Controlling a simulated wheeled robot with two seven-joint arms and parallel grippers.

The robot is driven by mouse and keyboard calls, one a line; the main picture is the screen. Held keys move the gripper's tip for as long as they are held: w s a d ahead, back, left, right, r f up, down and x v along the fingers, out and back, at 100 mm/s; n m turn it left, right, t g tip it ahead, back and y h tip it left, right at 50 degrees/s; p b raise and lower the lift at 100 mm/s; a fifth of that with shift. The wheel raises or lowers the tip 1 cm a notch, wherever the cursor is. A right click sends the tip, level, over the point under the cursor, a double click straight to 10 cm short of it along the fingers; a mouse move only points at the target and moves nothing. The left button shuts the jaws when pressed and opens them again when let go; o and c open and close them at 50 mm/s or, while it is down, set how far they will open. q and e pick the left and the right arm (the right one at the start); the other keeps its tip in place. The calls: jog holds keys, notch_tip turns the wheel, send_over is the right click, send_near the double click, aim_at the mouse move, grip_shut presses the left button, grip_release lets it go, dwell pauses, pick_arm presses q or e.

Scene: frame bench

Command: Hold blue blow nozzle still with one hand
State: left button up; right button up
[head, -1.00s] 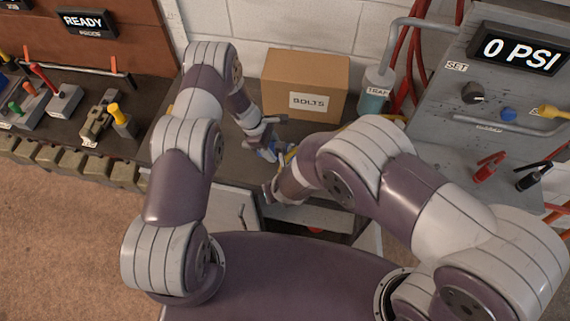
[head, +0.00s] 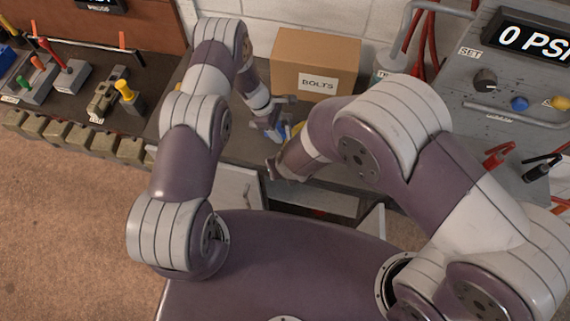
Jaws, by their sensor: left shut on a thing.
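The blue blow nozzle (head: 277,133) shows as a small blue shape over the bench, in front of the cardboard box. My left gripper (head: 272,123) is shut on it from the far left side. My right gripper (head: 277,170) is low at the bench's front edge, near the nozzle. The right forearm hides most of that gripper, so its jaws cannot be made out. A bit of yellow (head: 298,128) shows right beside the nozzle, partly behind the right arm.
A cardboard box marked BOLTS (head: 316,64) stands behind the grippers. A grey panel (head: 500,90) with knobs and a PSI display (head: 535,42) is at right. Tools in stands (head: 75,75) lie at left. An open drawer (head: 315,200) is below the bench edge.

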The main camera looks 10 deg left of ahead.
pick_arm(q)
jog(key=o, duration=1.4)
jog(key=v, duration=1.2)
